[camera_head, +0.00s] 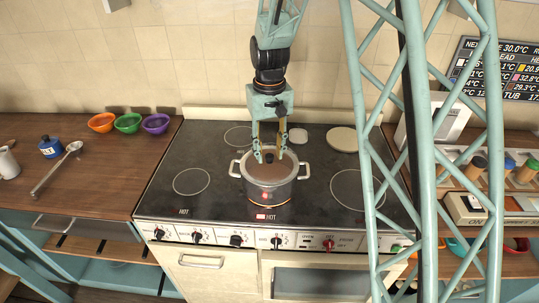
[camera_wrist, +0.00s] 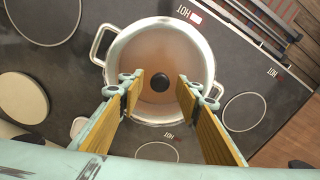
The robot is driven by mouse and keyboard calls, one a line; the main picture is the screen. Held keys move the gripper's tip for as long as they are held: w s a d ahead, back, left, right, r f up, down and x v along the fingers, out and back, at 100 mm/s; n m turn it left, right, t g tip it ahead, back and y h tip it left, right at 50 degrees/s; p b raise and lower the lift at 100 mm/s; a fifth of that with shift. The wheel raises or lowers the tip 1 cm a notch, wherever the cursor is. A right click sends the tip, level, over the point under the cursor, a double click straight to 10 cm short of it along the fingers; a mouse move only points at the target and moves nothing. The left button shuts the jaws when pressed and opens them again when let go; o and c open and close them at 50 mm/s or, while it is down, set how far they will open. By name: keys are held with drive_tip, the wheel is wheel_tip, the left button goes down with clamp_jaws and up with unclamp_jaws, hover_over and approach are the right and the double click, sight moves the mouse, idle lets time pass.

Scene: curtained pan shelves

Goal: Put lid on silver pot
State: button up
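The silver pot (camera_head: 270,188) with two side handles stands upright at the front middle of the black stove top. It also shows in the wrist view (camera_wrist: 205,50). A brown round lid with a black knob (camera_wrist: 160,82) lies within the pot's rim, level as far as I can see. I cannot tell whether its edge is fully seated. My gripper (camera_head: 269,153) points down over the pot, its fingertips on either side of the knob. In the wrist view my gripper (camera_wrist: 160,90) is open, with gaps between the fingers and the knob.
A cream round disc (camera_head: 342,139) lies at the stove's back right, with a small pale item (camera_head: 298,135) left of it. Orange (camera_head: 102,122), green (camera_head: 128,123) and purple (camera_head: 156,123) bowls stand on the left counter, beside a ladle (camera_head: 56,168). Front burners beside the pot are clear.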

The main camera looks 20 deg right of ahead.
wheel_tip(320, 180, up, 11)
idle(0.7)
drive_tip(key=shift+f, duration=0.1)
idle(0.5)
drive_tip(key=s+r+t+b, duration=0.1)
drive_tip(key=s+r+b, duration=0.3)
drive_tip(key=s, duration=0.6)
drive_tip(key=s+r+t+b, duration=0.1)
drive_tip(key=s+r+b, duration=0.1)
drive_tip(key=s+r, duration=0.65)
drive_tip(key=s+f+t+b, duration=0.1)
drive_tip(key=s+f+b, duration=0.1)
drive_tip(key=s, duration=0.9)
drive_tip(key=s+f+t+b, duration=0.1)
drive_tip(key=s+f+b, duration=0.1)
drive_tip(key=s, duration=0.9)
drive_tip(key=shift+f, duration=0.55)
idle(0.9)
